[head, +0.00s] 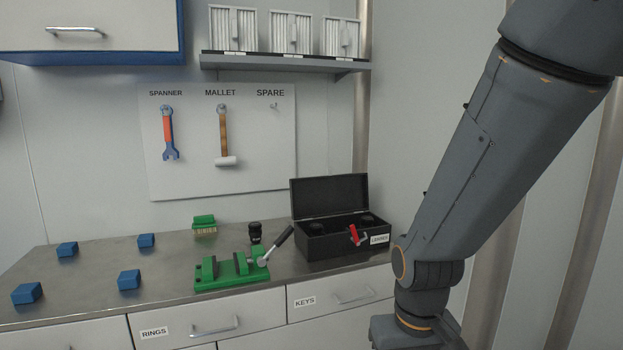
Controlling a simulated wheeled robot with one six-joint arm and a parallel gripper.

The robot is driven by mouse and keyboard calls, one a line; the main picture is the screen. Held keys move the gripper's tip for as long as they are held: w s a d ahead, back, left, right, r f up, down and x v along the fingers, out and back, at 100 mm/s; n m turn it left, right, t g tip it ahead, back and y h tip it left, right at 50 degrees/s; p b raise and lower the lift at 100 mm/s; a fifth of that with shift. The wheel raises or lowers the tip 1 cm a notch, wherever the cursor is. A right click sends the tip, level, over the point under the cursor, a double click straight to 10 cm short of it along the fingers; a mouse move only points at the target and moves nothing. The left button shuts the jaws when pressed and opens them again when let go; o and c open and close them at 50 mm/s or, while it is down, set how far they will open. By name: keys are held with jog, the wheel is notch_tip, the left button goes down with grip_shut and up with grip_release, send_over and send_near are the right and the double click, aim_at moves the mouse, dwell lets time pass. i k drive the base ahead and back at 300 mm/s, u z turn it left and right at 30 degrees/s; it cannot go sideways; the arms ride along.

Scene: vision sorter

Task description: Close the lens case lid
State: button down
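The lens case (318,243) is a black box labelled LENSES at the right end of the counter. Its lid (329,195) stands open, upright at the back. My arm comes down at the right of the head view, in front of and to the right of the case. My gripper is outside the frame, below the bottom edge.
A green clamp (228,273) with a raised black-tipped lever stands just left of the case. A small black cylinder (255,232), a green-topped brush (204,224) and several blue blocks (128,280) are on the metal counter (170,263). A shelf (285,63) hangs above.

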aim_at(310, 197)
jog(key=u, duration=0.6)
jog(key=i, duration=1.25)
jog(key=z, duration=0.7)
